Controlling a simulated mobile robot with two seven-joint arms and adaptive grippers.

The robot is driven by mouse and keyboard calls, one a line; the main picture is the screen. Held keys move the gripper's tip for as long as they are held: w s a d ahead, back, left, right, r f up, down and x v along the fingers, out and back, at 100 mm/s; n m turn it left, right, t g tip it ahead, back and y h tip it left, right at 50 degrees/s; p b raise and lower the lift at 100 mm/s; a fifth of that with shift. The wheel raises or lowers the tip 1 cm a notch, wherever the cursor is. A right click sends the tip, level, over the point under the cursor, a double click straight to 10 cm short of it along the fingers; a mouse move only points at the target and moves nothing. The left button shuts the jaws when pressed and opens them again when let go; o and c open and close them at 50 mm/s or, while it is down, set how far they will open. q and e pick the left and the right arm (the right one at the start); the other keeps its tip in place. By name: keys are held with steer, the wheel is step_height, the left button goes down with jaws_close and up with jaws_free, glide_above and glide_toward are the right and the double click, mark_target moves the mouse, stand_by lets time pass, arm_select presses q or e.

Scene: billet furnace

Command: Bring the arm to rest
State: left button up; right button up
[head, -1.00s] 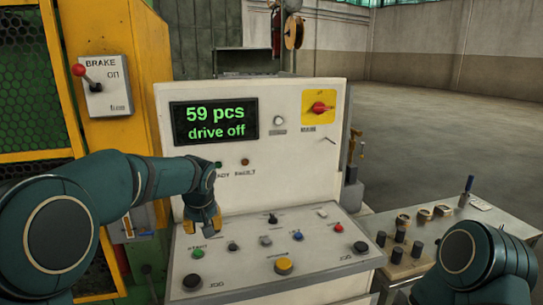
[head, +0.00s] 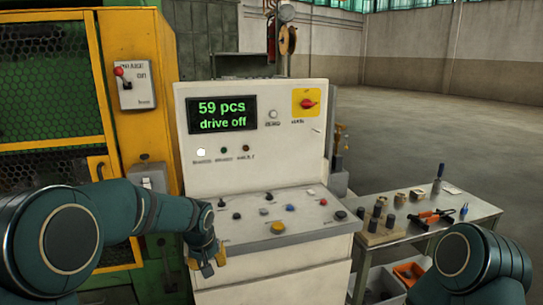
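My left arm comes in from the left with its elbow bent. My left gripper (head: 214,263) points down in front of the control console (head: 262,277), at the front left of its sloping panel. Its two yellow fingertips are apart with nothing between them. The gripper and forearm hide the panel's left end. My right arm shows only as a rounded link at the lower right; its gripper is out of view. The console's display (head: 222,114) reads "59 pcs" and "drive off".
A brake lever box (head: 135,88) is on the yellow frame at left. A yellow plate with a red main switch (head: 307,104) is on the console. A white lamp (head: 201,152) is lit. A side table (head: 470,210) holds tools and dark cylinders. Open floor lies behind at right.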

arm_select(q)
steer(key=s+d+f+g+h, duration=0.15)
steer(key=s+f, duration=0.25)
steer(key=f, duration=0.7)
steer(key=s+d+f, duration=0.1)
steer(key=s+f, duration=0.4)
steer(key=s, duration=0.3)
steer(key=s+d+f+h, duration=0.1)
steer(key=s+f, duration=0.3)
steer(key=s, duration=0.4)
steer(key=s+d+f+h, duration=0.1)
steer(key=s+d+f, duration=0.2)
steer(key=s+f, duration=0.2)
steer(key=s, duration=0.2)
steer(key=shift+s+f+m+g, duration=0.3)
steer(key=shift+s+f+g, duration=0.05)
steer(key=shift+s, duration=0.05)
steer(key=shift+d, duration=0.1)
